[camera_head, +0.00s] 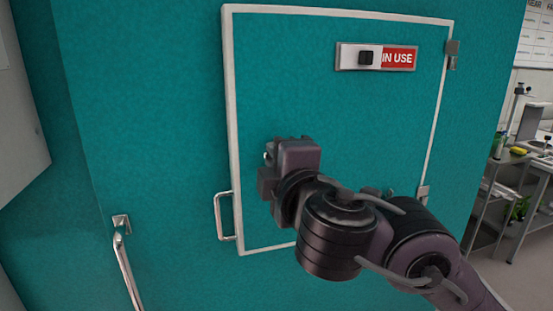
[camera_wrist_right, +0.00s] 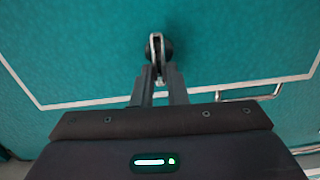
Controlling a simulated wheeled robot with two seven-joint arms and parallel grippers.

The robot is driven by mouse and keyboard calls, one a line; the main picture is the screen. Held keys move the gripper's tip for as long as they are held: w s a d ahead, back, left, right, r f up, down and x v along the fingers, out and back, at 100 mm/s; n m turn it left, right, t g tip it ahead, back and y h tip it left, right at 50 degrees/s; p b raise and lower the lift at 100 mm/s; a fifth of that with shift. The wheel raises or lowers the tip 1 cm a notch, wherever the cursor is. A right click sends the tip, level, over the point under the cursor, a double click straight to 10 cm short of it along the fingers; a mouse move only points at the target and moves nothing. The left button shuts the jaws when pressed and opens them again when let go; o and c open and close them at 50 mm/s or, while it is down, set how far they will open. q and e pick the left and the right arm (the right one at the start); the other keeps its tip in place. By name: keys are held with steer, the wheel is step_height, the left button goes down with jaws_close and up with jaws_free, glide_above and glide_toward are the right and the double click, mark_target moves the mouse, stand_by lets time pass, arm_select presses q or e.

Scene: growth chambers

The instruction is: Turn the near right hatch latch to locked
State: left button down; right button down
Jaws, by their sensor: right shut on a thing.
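The teal hatch (camera_head: 335,110) has a white frame and is closed. Its latch, seen in the right wrist view, has a dark round base and a slim silver lever (camera_wrist_right: 157,47). In the head view my right gripper hides nearly all of the latch, at the hatch's lower left. My right gripper (camera_head: 268,180) is up against the hatch face. In the wrist view its two fingers (camera_wrist_right: 159,78) are closed on the lever's near end. Whether the latch is fully turned cannot be told. My left gripper is not in view.
A sliding sign (camera_head: 376,57) at the hatch's top right reads IN USE. A metal handle (camera_head: 221,216) is at the hatch's left edge, near my gripper. A long door handle (camera_head: 127,268) is at the lower left. Metal shelving (camera_head: 490,190) stands at the right.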

steer(key=shift+f+n, duration=0.1)
steer(key=shift+n, duration=0.4)
steer(key=c, duration=1.4)
jaws_free()
steer(key=shift+c, duration=0.2)
steer(key=p+v, duration=0.2)
steer(key=v, duration=0.6)
steer(key=shift+w, duration=0.1)
